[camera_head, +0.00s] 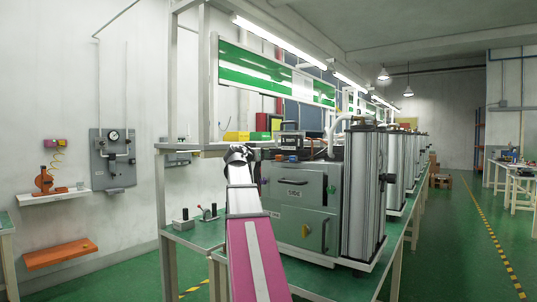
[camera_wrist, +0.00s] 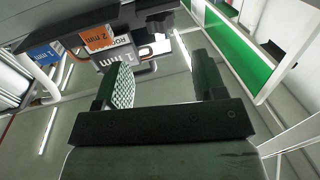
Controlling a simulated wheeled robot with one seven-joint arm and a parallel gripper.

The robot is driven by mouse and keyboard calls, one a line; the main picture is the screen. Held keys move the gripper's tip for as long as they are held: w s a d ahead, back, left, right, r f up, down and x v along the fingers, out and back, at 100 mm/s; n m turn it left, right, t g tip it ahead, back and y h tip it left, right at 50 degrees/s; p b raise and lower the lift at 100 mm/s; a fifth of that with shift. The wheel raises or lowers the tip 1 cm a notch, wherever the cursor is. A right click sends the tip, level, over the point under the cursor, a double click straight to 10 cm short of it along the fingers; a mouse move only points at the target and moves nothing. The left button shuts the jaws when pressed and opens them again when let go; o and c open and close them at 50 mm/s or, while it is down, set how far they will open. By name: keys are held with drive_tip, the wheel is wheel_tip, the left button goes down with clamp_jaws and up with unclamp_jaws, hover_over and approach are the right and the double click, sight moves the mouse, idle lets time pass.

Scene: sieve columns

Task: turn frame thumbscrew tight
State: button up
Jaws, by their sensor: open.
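A dark lobed knob (camera_wrist: 160,20), which looks like the frame thumbscrew, sits at the edge of a dark frame (camera_wrist: 95,20) at the top of the wrist view. In the head view my gripper (camera_head: 239,154) is at the left of the grey machine (camera_head: 300,205). The thumbscrew cannot be made out there.
The green bench (camera_head: 190,232) carries the grey machine and a small block with levers (camera_head: 208,212). A tall silver column (camera_head: 363,195) with a black knob (camera_head: 387,178) stands at its right. A shelf frame (camera_head: 205,148) rises above. The floor aisle (camera_head: 455,240) at right is clear.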

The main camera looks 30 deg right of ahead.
drive_tip(key=x, duration=0.9)
drive_tip(key=shift+w+d, duration=0.15)
drive_tip(key=shift+d, duration=0.15)
drive_tip(key=c, duration=0.9)
